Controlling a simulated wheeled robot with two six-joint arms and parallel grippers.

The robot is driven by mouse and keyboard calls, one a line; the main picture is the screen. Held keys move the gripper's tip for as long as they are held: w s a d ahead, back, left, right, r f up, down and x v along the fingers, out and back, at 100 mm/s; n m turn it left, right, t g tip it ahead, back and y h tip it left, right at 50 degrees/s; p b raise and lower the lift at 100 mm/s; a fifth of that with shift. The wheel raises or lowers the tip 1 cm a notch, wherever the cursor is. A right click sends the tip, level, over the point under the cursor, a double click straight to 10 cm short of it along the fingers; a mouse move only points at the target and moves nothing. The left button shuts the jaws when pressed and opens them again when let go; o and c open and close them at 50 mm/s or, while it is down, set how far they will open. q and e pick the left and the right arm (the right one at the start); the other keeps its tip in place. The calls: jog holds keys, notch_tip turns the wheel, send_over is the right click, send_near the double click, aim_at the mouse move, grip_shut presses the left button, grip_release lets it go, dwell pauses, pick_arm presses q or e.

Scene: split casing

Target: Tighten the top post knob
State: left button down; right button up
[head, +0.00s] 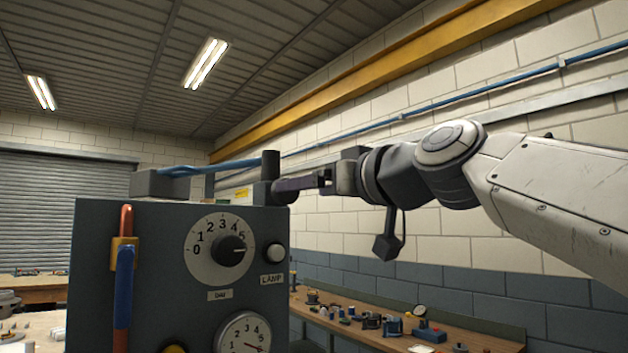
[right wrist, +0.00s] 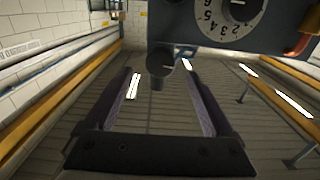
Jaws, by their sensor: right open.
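The grey casing (head: 150,290) stands upright at the left in the head view. On its top right corner is a dark post (head: 270,164) on a small block. A dark round knob (right wrist: 160,62) with a pale line on its face shows in the right wrist view at the casing's edge. My right gripper (head: 284,188) reaches in from the right, level with the casing top. In the right wrist view my right gripper (right wrist: 157,68) is open, its two fingers either side of the knob, with gaps visible. My left gripper is out of view.
The casing front carries a dial (head: 222,249), a lamp button (head: 275,252), a gauge (head: 245,335) and a blue-handled lever (head: 124,290). A blue bar (head: 215,167) runs along the top. A workbench (head: 450,335) with small parts stands behind at right.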

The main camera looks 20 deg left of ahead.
jog(key=p+x, duration=0.2)
jog(key=x, duration=0.3)
jog(key=c, duration=1.4)
